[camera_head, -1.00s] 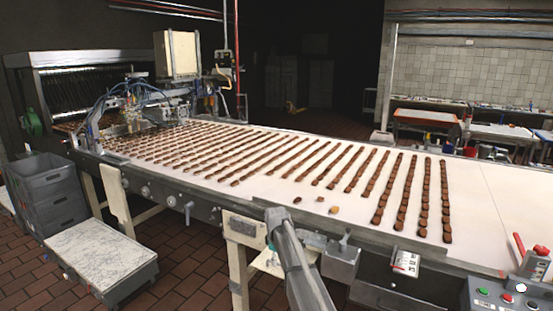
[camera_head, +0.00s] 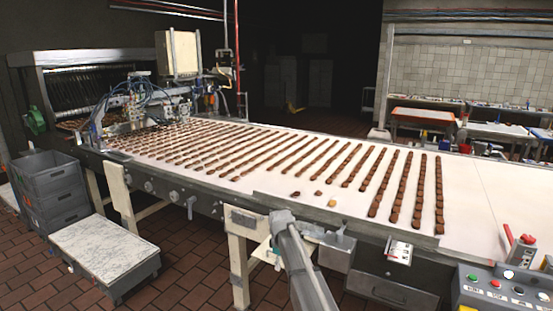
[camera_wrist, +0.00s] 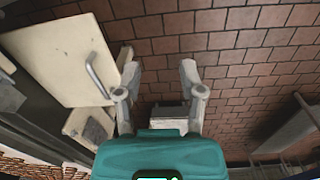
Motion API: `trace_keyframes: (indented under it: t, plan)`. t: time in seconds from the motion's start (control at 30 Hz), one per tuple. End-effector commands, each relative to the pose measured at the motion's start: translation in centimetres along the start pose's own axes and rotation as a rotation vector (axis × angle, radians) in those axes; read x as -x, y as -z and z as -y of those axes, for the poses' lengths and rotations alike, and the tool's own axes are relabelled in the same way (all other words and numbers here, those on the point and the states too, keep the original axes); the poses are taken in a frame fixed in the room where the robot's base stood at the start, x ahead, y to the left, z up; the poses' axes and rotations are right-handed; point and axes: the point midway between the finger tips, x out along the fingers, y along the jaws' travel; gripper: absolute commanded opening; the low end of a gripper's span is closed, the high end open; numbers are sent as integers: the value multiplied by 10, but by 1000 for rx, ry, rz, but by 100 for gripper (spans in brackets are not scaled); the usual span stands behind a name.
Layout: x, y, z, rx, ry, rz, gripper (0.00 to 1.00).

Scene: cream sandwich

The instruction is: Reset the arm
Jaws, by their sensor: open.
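My gripper (camera_wrist: 160,85) is open and empty in the wrist view, with its two grey fingers spread apart over the brown tiled floor. Its teal body fills the bottom of that view. In the head view my arm rises from the bottom edge in front of the conveyor (camera_head: 465,190); the gripper's fingers cannot be made out there. Rows of brown cookies (camera_head: 400,188) lie on the white belt, and a few loose ones (camera_head: 318,194) lie near its front edge.
A control box with buttons (camera_head: 500,290) stands at the lower right. Grey crates (camera_head: 50,190) and a low white-topped platform (camera_head: 105,250) are on the floor at left. A cream panel with a metal handle (camera_wrist: 70,55) is left of my gripper. Tiled floor (camera_wrist: 230,60) lies beyond the fingers.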

Motion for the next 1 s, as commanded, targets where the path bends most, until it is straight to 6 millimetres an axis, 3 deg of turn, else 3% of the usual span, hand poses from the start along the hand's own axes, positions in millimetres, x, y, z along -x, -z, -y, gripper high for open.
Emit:
trace_keyframes:
  t: [0.37,0.47,0.8,1.0]
  plan:
    - [-6,-73,31,-204,8,3,51]
    - [-8,-102,45,-290,11,4,51]
    - [-19,-236,124,-729,25,13,51]
    - [-22,-282,158,-915,30,19,51]
